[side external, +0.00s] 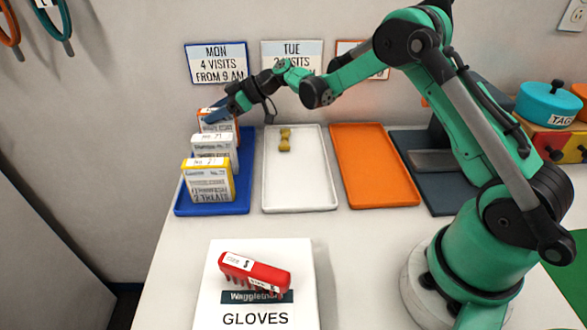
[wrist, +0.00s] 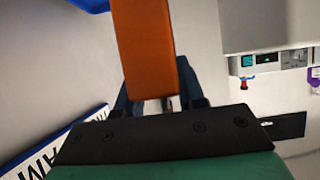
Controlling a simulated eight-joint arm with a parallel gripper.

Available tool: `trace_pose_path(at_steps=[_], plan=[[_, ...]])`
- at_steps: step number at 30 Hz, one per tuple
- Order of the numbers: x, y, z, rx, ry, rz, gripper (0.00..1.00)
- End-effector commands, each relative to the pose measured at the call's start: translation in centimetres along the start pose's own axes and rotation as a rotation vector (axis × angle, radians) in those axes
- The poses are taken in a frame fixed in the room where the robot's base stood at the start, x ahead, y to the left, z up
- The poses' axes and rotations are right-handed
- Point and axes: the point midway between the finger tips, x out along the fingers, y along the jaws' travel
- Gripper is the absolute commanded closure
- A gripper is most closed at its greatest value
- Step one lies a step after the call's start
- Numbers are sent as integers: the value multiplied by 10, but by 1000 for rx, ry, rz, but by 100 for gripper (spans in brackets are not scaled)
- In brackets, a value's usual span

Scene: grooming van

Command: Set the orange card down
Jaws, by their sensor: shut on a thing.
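The orange card (side external: 228,126) is a thick upright block with an orange edge and a printed white face. It is at the far end of the blue tray (side external: 243,195), behind two other cards. My gripper (side external: 216,114) is shut on its upper part. In the wrist view the orange card (wrist: 143,45) extends from between the dark fingers of my gripper (wrist: 152,98). The other cards hide its lower edge in the side view, so I cannot tell whether it touches the tray.
A white card (side external: 212,147) and a yellow-edged card (side external: 207,184) stand in front on the blue tray. A white tray (side external: 300,190) holds a yellow bow-shaped thing (side external: 285,140). An orange tray (side external: 375,165) is empty. A red brush (side external: 255,270) lies on the gloves box (side external: 225,300).

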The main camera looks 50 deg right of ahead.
Motion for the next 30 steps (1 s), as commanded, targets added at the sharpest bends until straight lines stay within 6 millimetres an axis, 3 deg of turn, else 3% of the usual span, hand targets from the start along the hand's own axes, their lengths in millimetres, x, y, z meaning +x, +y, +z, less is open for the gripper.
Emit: trace_pose_path(at_steps=[5, 12, 18, 24, 30], plan=[[-21, -1, -37, 0, 0, 0, 100], [-58, 0, -105, 0, 0, 0, 100], [-78, -1, -142, 0, 0, 0, 100], [-87, -1, -159, 3, 0, 4, 100], [-92, -11, -153, 48, 1, 89, 100]])
